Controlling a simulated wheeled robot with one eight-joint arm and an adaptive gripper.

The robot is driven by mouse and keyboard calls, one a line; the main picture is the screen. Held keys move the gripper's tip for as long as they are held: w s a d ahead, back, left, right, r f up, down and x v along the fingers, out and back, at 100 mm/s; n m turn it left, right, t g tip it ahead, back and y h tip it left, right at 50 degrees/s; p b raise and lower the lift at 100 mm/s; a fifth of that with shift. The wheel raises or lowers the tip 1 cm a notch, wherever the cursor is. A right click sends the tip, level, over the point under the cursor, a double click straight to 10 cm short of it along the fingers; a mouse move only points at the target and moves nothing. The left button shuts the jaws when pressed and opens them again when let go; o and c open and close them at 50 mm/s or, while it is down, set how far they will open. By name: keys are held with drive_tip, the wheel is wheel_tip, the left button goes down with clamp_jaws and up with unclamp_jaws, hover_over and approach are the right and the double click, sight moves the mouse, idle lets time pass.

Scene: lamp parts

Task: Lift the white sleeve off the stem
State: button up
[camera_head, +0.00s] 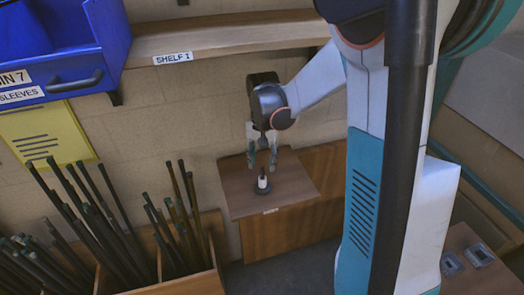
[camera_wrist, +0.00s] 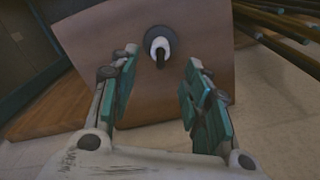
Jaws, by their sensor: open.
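The white sleeve (camera_head: 262,183) sits around a dark upright stem on a small wooden stand. The stem's dark round base (camera_head: 262,189) rests on the stand's top. In the wrist view the white sleeve (camera_wrist: 160,46) shows as a ring around the dark stem tip (camera_wrist: 161,59), over the dark base disc (camera_wrist: 153,36). My gripper (camera_head: 262,163) is open and empty, with teal finger pads, just above and behind the sleeve in the head view. In the wrist view the gripper (camera_wrist: 160,80) has its fingers apart, with the sleeve beyond the gap between them, touching neither.
The wooden stand (camera_head: 240,190) has free room around the base. A wooden bin (camera_head: 190,285) of dark rods stands to its left. A shelf (camera_head: 220,38) labelled SHELF 1 and a blue bin (camera_head: 108,45) labelled SLEEVES are above.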

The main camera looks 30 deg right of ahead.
sight(262, 176)
wheel_tip(262, 176, down, 9)
drive_tip(key=shift+f+b, duration=0.15)
drive_tip(key=shift+b, duration=0.7)
clamp_jaws()
drive_tip(key=c, duration=0.9)
unclamp_jaws()
clamp_jaws()
drive_tip(key=shift+r+p, duration=0.3)
drive_tip(key=shift+r, duration=0.35)
drive_tip(key=shift+r+p, duration=1.15)
drive_tip(key=shift+r, duration=0.85)
